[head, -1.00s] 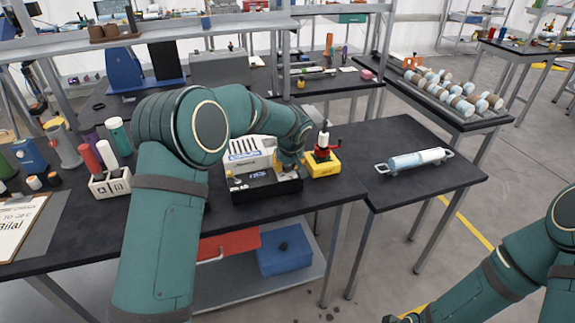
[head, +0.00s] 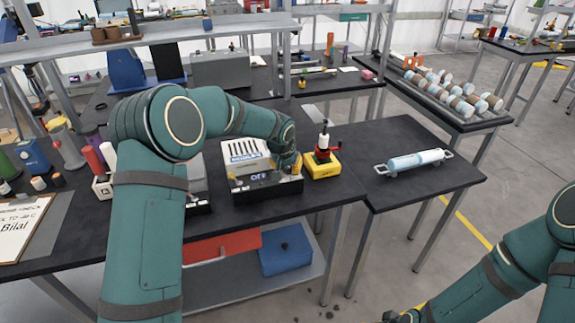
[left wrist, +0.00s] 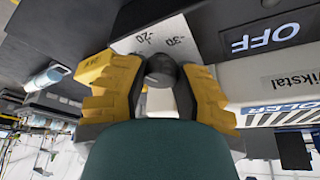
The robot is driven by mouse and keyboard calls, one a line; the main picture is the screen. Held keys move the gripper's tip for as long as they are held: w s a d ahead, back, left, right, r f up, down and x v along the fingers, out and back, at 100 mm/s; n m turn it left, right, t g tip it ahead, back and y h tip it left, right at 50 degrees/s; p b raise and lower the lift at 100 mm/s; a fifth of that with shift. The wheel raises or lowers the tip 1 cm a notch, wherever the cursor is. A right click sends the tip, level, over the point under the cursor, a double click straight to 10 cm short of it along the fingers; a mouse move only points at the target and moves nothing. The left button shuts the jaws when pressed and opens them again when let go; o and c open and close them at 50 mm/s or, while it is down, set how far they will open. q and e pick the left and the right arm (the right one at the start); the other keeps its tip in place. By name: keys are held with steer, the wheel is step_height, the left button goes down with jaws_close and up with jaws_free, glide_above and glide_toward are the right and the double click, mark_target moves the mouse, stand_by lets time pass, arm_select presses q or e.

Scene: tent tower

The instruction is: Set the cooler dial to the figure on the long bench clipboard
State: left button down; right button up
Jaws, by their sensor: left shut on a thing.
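The cooler (head: 248,149) is a pale box on the long bench, with a vented top and a lit display (head: 258,177). In the left wrist view its display (left wrist: 265,38) reads OFF. My left gripper (head: 291,163) is at the cooler's front right corner. In the left wrist view its yellow fingers are shut on the dark round dial knob (left wrist: 160,69). The pale dial plate (left wrist: 160,35) shows -20 and -30; the pointer is hidden. The clipboard (head: 15,232) lies at the bench's left end, partly cut off; its figure is too small to read surely. My right gripper (head: 402,316) is barely in view at the bottom.
A yellow-based device with a red and black top (head: 322,160) stands close right of the cooler. Another device (head: 197,180) is partly hidden behind my left arm. A shelf (head: 150,34) spans above the back.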

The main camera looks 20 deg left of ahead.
arm_select(q)
steer(key=shift+f, duration=0.1)
steer(key=c, duration=0.6)
jaws_free()
steer(key=shift+a+r, duration=0.1)
steer(key=shift+r, duration=0.1)
steer(key=shift+s+r, duration=0.1)
steer(key=shift+r, duration=0.45)
steer(key=v, duration=0.6)
steer(key=shift+s+d+r, duration=0.2)
steer(key=shift+s+r, duration=0.05)
steer(key=shift+s, duration=0.1)
